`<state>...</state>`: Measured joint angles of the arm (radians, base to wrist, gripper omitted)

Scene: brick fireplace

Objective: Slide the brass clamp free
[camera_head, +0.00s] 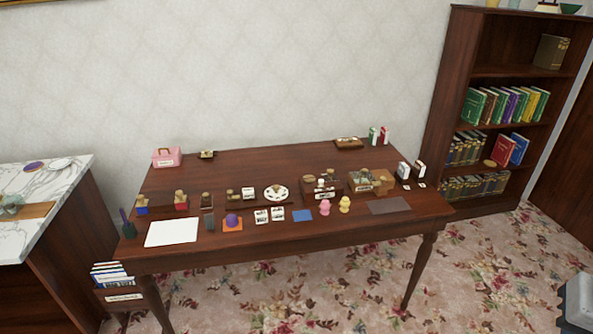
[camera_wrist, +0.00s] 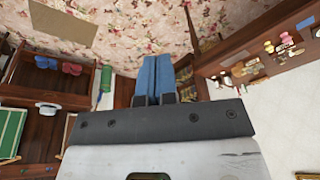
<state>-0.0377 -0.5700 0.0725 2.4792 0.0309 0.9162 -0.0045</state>
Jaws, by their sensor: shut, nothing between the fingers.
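My gripper (camera_wrist: 154,58) is in the wrist view, its two blue fingers together with nothing between them. It is well away from the table, over the flowered carpet. I cannot single out the brass clamp; several small brass-coloured pieces sit on the dark wooden table (camera_head: 240,160) in the head view. They include a small dark block with a brass-coloured top (camera_head: 207,154) at the back left and brass-toned parts on a wooden box (camera_head: 361,182) right of centre. The table also shows at the upper right of the wrist view (camera_wrist: 235,60), its items too small to tell apart.
A white sheet (camera_head: 172,232), a purple dome on an orange square (camera_head: 232,221), a white plate (camera_head: 276,193) and pink and yellow figures (camera_head: 345,205) crowd the tabletop. A bookcase (camera_head: 455,85) stands at right, a marble-topped counter (camera_head: 60,180) at left. Carpet in front is open.

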